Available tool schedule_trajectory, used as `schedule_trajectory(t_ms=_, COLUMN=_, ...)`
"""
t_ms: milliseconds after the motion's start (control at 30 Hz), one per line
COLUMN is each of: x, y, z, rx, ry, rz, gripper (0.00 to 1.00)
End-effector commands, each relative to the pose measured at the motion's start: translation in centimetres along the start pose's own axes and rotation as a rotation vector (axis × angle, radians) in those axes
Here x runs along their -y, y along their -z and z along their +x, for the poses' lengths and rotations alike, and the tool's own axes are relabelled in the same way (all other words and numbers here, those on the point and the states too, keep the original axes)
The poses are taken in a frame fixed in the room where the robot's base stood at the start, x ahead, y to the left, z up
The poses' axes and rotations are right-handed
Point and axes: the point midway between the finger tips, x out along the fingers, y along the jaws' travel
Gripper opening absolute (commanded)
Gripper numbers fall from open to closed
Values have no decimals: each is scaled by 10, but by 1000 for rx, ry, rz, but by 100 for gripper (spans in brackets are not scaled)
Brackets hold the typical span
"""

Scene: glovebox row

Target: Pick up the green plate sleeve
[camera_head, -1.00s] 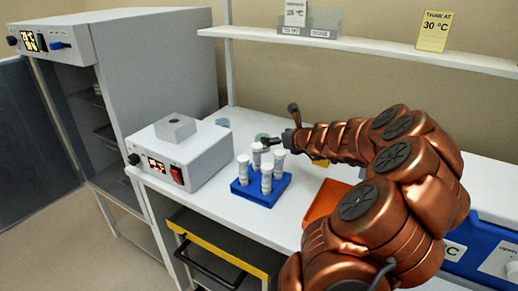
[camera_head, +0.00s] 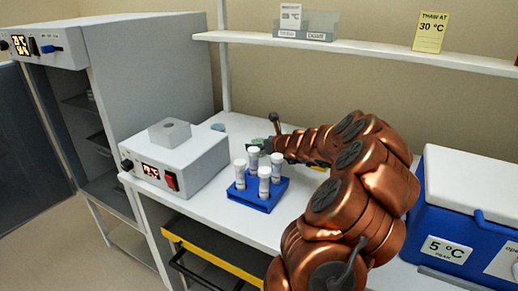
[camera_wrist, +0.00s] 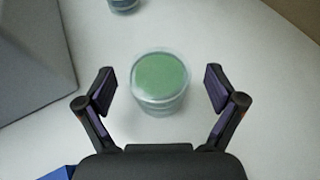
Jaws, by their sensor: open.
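The green plate sleeve (camera_wrist: 160,80) shows in the wrist view as a clear round stack with a green top, standing on the white bench. My gripper (camera_wrist: 160,92) is open, with one finger on the left of the sleeve and one on the right. Gaps show between the sleeve and both fingers. In the head view my gripper (camera_head: 268,142) is at the back of the bench, behind the vial rack. There only a bit of the green sleeve (camera_head: 259,142) shows beside it, the rest being hidden.
A blue rack (camera_head: 257,192) with several white-capped vials stands in front of my gripper. A grey heater box (camera_head: 178,160) stands to the left. A bluish round item (camera_head: 218,127) lies behind it. A blue cooler (camera_head: 460,215) stands at the right.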

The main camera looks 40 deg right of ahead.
Motion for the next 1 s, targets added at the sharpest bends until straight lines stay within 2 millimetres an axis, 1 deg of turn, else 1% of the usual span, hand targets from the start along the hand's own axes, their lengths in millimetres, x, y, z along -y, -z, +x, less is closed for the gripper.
schedule_trajectory(t_ms=33, x=-1, y=0, z=5, rx=-1, ry=-1, rz=-1, gripper=93)
schedule_trajectory(t_ms=100, x=-1, y=0, z=8, rx=-1, ry=-1, rz=-1, gripper=93)
schedule_trajectory(t_ms=367, x=-1, y=0, z=10, rx=0, ry=-2, rz=0, gripper=93)
schedule_trajectory(t_ms=1000, x=-1, y=0, z=9, rx=0, ry=-1, rz=-1, gripper=28)
